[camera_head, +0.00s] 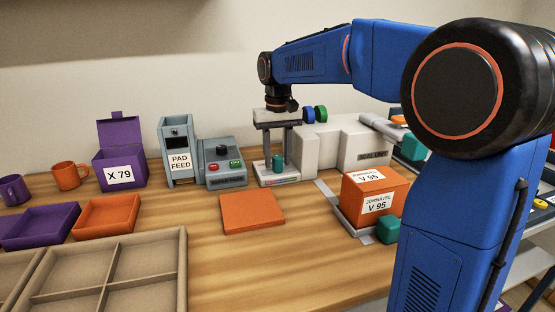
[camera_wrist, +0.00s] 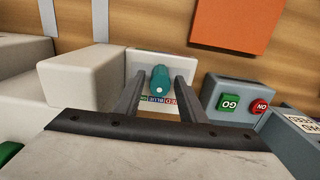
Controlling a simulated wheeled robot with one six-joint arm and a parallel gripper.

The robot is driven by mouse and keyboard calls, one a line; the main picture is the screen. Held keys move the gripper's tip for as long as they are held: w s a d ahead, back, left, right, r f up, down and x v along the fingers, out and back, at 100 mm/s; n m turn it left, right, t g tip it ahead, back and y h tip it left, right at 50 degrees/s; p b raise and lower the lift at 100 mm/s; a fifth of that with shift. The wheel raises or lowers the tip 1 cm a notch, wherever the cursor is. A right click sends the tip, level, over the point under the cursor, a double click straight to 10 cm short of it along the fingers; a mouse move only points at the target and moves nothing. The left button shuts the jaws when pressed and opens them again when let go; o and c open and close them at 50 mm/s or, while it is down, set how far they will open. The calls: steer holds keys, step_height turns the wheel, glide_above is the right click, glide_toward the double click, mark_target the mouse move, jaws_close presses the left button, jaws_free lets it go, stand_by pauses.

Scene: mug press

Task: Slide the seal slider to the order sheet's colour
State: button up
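The seal slider is a teal upright knob (camera_head: 278,163) on a small white plate at the front of the white seal unit (camera_head: 366,157). In the wrist view the knob (camera_wrist: 160,79) stands between the two fingers of my gripper (camera_wrist: 161,84). The gripper is open, with a small gap showing on each side. A colour strip (camera_wrist: 158,100) lies beside the knob, with BLUE and RED readable and its ends partly hidden by the fingers. In the head view my gripper (camera_head: 278,152) points down over the knob. I cannot make out an order sheet.
An orange pad (camera_head: 252,211) lies in front. An orange V 95 box (camera_head: 374,194) is at right. Mugs, trays and a purple X 79 box (camera_head: 120,165) are at left.

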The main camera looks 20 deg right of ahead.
mark_target(265, 173)
steer(key=shift+f, duration=0.4)
jaws_close()
steer(key=shift+a, duration=1.8)
jaws_free()
steer(key=shift+a, duration=0.15)
steer(key=shift+r, duration=0.1)
